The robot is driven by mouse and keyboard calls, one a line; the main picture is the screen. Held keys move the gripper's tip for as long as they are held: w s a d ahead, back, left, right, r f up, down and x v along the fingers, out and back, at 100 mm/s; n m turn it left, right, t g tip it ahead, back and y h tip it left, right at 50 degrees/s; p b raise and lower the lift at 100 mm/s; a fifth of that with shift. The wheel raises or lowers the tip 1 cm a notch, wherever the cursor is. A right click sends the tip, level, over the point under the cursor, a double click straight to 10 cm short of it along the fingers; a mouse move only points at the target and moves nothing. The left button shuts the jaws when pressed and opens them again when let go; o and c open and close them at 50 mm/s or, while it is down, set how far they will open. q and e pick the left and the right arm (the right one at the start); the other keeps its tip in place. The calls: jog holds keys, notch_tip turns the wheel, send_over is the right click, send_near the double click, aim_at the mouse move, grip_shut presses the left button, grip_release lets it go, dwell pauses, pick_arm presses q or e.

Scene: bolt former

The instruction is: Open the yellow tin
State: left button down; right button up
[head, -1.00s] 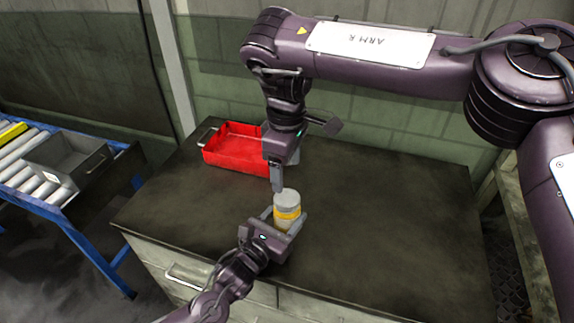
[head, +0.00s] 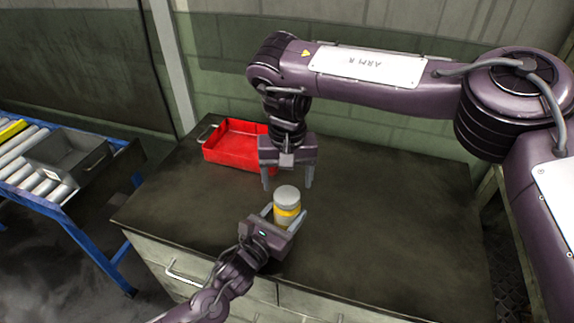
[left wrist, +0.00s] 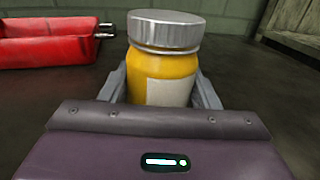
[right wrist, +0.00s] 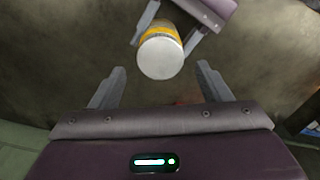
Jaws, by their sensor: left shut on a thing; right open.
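The yellow tin (head: 287,208) stands upright on the dark worktop, with a silver lid (head: 287,193) on top and a pale label. My left gripper (head: 275,222) is shut on the tin's body from the front; the left wrist view shows the tin (left wrist: 163,75) between its fingers, lid (left wrist: 165,30) on. My right gripper (head: 288,184) is open and points down, just above and behind the tin. In the right wrist view the lid (right wrist: 160,57) lies ahead of the open fingers (right wrist: 160,80), not between them.
A red tray (head: 238,150) sits at the back left of the worktop (head: 390,220); it also shows in the left wrist view (left wrist: 50,50). The worktop's right side is clear. A roller conveyor with a grey bin (head: 68,155) stands at the left.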

aim_at(287, 194)
jog(key=shift+f, duration=1.85)
